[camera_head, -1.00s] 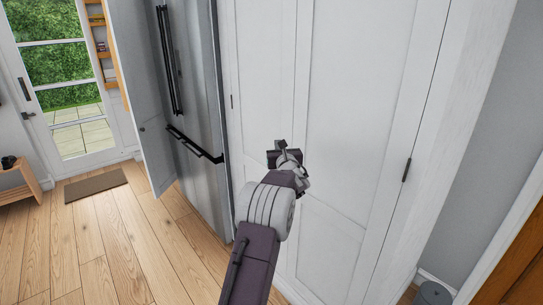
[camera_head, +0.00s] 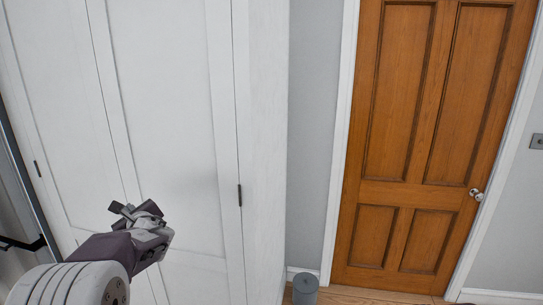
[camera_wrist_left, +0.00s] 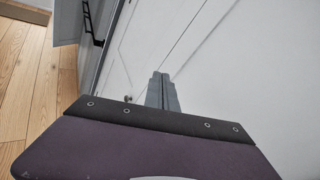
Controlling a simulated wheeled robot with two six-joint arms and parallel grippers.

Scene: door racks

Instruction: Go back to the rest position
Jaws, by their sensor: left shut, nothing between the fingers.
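My left gripper (camera_head: 137,211) is in front of the white cabinet doors (camera_head: 170,100) in the head view, at the lower left. In the left wrist view its two grey fingers (camera_wrist_left: 162,92) are together with nothing between them. The fingers point toward the white cabinet. I cannot tell how small the gap to the cabinet is. My right gripper does not show in any view.
A closed brown wooden door (camera_head: 405,130) with a round knob (camera_head: 476,194) stands at the right. A grey bin (camera_head: 305,288) stands on the floor by the wall. Wooden floor (camera_wrist_left: 30,70) shows at the left of the wrist view.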

